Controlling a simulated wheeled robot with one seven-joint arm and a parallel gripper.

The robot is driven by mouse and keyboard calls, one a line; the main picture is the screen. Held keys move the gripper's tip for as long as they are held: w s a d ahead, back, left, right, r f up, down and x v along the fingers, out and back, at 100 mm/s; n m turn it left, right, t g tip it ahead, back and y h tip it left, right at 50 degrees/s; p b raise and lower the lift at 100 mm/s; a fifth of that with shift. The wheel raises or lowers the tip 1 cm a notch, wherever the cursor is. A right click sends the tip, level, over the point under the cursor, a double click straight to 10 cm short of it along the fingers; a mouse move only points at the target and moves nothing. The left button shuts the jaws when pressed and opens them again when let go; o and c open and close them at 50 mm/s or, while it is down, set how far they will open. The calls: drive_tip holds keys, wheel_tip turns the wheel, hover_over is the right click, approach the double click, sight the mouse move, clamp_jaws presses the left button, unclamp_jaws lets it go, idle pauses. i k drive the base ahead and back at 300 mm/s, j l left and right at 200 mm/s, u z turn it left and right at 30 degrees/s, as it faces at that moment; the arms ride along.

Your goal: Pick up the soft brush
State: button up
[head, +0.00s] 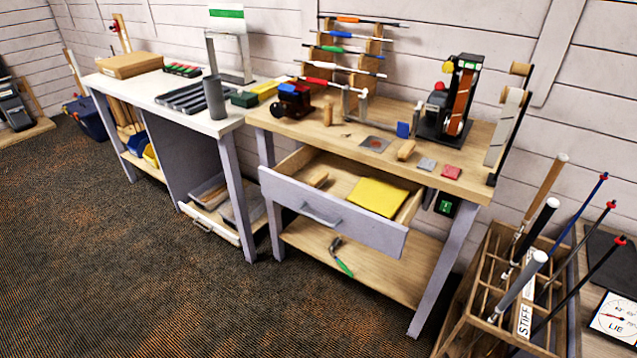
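I cannot tell for sure which thing is the soft brush. A small tan block-shaped piece (406,150), possibly a wooden brush back, lies on the front of the right workbench top (330,132). A similar tan piece (318,179) lies in the left part of the open drawer (330,216), beside a folded yellow cloth (377,196). Bristles are too small to make out on either. My gripper is not in view.
Near the block lie a grey piece (427,164), a red piece (452,172) and a blue one (403,130). A black belt machine (455,105) stands behind. A club rack (500,290) stands at the right.

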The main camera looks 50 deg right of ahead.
sight(320, 179)
drive_tip(key=i+l, duration=0.2)
drive_tip(key=i, duration=0.2)
drive_tip(key=i+l, duration=0.2)
drive_tip(key=i, duration=0.2)
